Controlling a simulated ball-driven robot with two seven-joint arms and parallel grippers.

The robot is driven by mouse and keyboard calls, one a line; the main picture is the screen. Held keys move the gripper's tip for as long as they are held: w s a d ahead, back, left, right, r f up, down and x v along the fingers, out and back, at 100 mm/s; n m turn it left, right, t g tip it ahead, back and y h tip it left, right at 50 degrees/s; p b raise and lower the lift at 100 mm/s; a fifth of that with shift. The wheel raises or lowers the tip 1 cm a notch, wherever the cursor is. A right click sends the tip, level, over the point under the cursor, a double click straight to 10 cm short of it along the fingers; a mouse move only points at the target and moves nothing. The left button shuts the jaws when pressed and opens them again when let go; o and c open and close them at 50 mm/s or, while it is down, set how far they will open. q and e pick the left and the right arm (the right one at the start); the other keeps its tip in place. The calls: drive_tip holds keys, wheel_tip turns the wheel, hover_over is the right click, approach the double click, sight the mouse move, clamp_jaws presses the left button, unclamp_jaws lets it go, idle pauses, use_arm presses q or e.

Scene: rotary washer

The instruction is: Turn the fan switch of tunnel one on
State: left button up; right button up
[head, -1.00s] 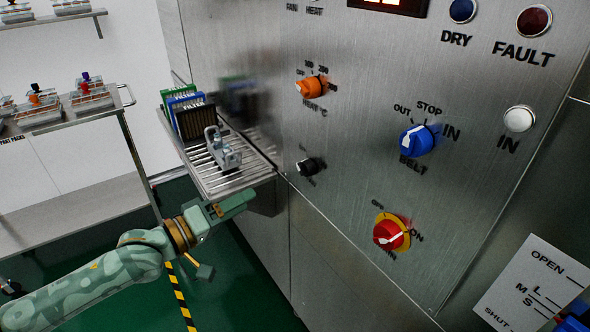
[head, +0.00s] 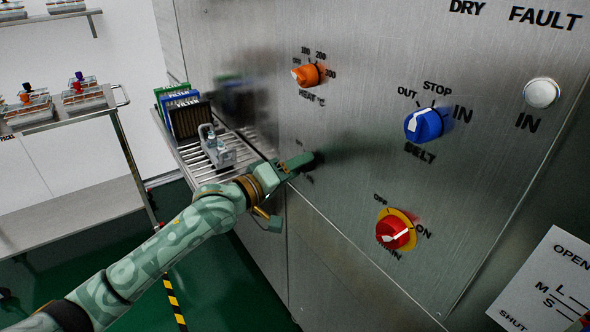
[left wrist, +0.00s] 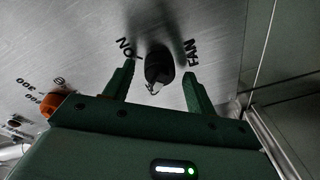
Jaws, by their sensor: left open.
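The fan switch is a black knob (left wrist: 158,62) on the metal panel, seen in the left wrist view between the FAN and ON labels. Its pale pointer mark faces the gripper's palm side, not the ON label. My left gripper (head: 293,190) is open at the panel, with one finger on each side of the knob in the left wrist view. I cannot tell whether a finger touches it. In the head view the gripper mostly hides the knob. My right gripper is not in view.
The orange heat knob (head: 306,74) is above my gripper; the blue belt knob (head: 423,124) and red main knob (head: 396,233) are to the right. A roller shelf (head: 200,165) with filters and a metal fixture is close to my left arm.

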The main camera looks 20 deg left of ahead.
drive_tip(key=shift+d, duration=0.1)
use_arm(q)
drive_tip(key=c, duration=1)
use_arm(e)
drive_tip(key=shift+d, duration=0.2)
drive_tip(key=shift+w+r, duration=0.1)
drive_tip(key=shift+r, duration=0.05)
use_arm(q)
drive_tip(key=shift+f+m+h+p, duration=0.1)
drive_tip(key=shift+m+h+p, duration=0.55)
drive_tip(key=shift+m, duration=2.6)
drive_tip(key=shift+f+m+h+p, duration=0.2)
drive_tip(key=shift+m+p, duration=0.8)
drive_tip(key=shift+m, duration=2.2)
drive_tip(key=shift+r+m+h+p, duration=0.1)
drive_tip(key=shift+m+h+p, duration=0.6)
drive_tip(key=shift+m, duration=2.55)
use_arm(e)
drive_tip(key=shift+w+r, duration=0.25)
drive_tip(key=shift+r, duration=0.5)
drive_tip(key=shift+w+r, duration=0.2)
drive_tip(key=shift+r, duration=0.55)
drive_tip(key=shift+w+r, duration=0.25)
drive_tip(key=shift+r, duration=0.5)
